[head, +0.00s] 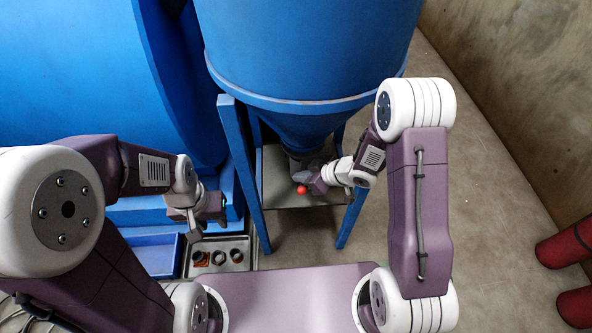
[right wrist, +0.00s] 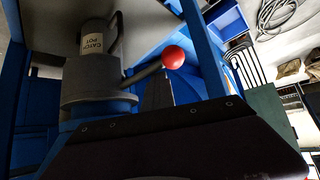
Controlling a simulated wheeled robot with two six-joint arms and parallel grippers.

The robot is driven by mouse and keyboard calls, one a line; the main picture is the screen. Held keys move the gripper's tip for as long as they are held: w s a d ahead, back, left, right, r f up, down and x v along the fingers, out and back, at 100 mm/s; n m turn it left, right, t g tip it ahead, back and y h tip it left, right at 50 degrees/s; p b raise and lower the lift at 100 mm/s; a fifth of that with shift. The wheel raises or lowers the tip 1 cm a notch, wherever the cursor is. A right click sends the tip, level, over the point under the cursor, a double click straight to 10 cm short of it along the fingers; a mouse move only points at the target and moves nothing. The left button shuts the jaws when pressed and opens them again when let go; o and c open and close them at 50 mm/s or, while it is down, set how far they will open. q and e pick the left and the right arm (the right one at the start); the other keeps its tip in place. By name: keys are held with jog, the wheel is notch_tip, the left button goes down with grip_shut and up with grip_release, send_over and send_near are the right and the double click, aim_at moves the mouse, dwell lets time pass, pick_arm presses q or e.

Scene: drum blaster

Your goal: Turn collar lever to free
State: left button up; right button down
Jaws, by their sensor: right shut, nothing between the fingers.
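The collar lever ends in a red ball knob (head: 302,189) under the blue hopper's cone. In the right wrist view its red knob (right wrist: 173,57) sits on a dark rod that runs to the grey collar (right wrist: 95,98). My right gripper (head: 314,183) is beside the knob, shut with nothing in it; its dark finger (right wrist: 158,92) shows close to the rod and knob. I cannot tell whether they touch. My left gripper (head: 195,222) hangs above the tray at the lower left, away from the lever; whether it is open or shut is unclear.
The blue hopper (head: 310,50) stands on blue legs (head: 243,175) around the lever. A grey cylinder labelled "CATCH POT" (right wrist: 92,42) adjoins the collar. A metal tray (head: 246,243) with several small parts and a blue bin (head: 155,252) lie at lower left.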

jog(key=shift+d+p, duration=1.3)
jog(key=shift+d, duration=0.8)
jog(key=shift+f, duration=0.1)
